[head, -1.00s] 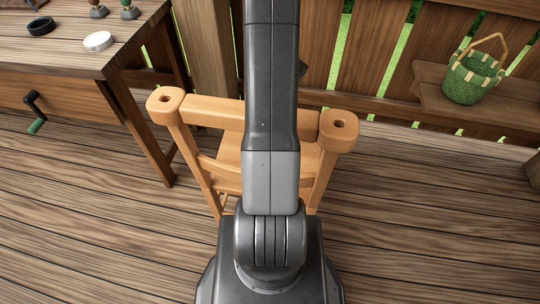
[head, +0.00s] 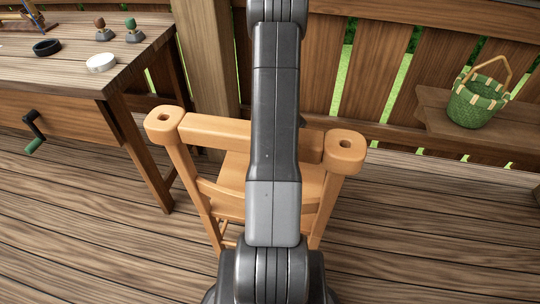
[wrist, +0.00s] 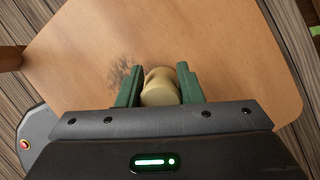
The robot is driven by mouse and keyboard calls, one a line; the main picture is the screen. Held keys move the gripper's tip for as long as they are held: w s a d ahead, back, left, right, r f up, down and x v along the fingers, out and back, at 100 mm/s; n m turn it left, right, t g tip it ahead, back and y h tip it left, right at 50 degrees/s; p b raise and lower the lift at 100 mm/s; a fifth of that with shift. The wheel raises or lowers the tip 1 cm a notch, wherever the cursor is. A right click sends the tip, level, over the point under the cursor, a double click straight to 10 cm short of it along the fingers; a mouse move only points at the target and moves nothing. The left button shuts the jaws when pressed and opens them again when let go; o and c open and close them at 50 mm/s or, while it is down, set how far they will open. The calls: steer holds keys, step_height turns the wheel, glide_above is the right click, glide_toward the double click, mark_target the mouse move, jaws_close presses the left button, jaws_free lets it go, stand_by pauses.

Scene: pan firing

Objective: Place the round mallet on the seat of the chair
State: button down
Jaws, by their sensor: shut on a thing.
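The wooden chair (head: 203,180) stands upright on the deck in the head view, partly hidden behind my arm. Its tan seat (wrist: 215,50) fills much of the wrist view, with a dark smudge on it. My gripper (wrist: 160,82) is over the seat in the wrist view, its green fingers shut on the pale, rounded mallet (wrist: 160,88). Most of the mallet is hidden by the gripper body, and I cannot tell whether it touches the seat. The gripper is not visible in the head view.
A wooden workbench (head: 60,75) with a black ring (head: 46,47), a white ring (head: 101,63) and a crank (head: 35,132) stands at left. A green basket (head: 476,103) sits on a shelf (head: 440,120) at right, along the fence. Deck floor on both sides of the chair is clear.

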steer(key=c, duration=1)
jaws_free()
steer(key=shift+f, duration=0.1)
steer(key=shift+d+r, duration=0.1)
steer(key=shift+r, duration=0.4)
steer(key=p+v, duration=0.3)
steer(key=v, duration=0.8)
steer(key=shift+s+d+r, duration=0.1)
steer(key=shift+s, duration=0.05)
